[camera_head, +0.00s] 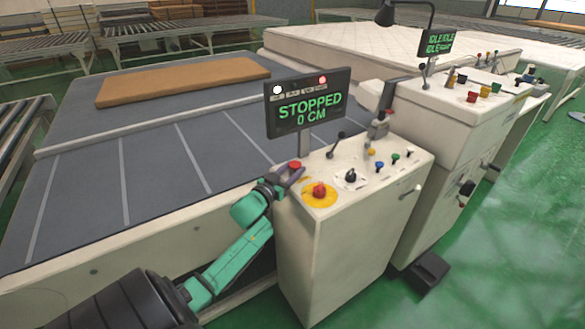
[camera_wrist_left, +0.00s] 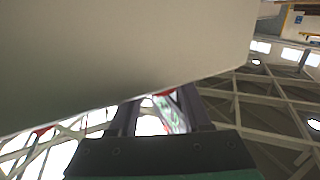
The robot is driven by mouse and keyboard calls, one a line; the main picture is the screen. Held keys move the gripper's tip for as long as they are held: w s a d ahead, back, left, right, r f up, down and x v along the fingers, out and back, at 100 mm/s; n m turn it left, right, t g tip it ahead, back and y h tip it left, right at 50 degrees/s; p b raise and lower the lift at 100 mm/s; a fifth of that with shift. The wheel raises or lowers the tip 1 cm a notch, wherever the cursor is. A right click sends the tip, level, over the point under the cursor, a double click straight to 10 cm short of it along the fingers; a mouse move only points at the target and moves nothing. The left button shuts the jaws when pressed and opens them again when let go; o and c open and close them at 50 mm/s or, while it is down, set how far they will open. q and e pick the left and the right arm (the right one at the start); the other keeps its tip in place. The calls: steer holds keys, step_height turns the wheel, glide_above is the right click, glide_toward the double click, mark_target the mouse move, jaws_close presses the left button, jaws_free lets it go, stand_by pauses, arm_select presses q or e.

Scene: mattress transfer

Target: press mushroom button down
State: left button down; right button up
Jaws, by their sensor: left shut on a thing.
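The red mushroom button (camera_head: 319,189) sits on a yellow disc on top of the near cream control cabinet (camera_head: 335,245). My left gripper (camera_head: 289,174) is at the cabinet's left top edge, to the left of the button and apart from it. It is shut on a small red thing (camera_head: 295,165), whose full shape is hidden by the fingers. In the left wrist view, my fingers (camera_wrist_left: 160,118) show with a bit of red (camera_wrist_left: 167,93) between them, and a large pale surface fills the upper left. My right gripper is in neither view.
A display (camera_head: 308,102) reading "STOPPED 0 CM" stands above the cabinet. A black knob (camera_head: 351,175), small coloured buttons and levers lie to the button's right. A grey conveyor bed with a brown slab (camera_head: 185,80) is behind; a second console (camera_head: 460,100) stands right.

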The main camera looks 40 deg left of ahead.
arm_select(q)
steer(key=shift+c, duration=1.7)
jaws_free()
steer(key=shift+s, duration=0.1)
steer(key=s+d, duration=0.1)
steer(key=s, duration=1.3)
steer(key=shift+s+d+b, duration=0.2)
steer(key=shift+d+b, duration=0.05)
steer(key=shift+b, duration=0.15)
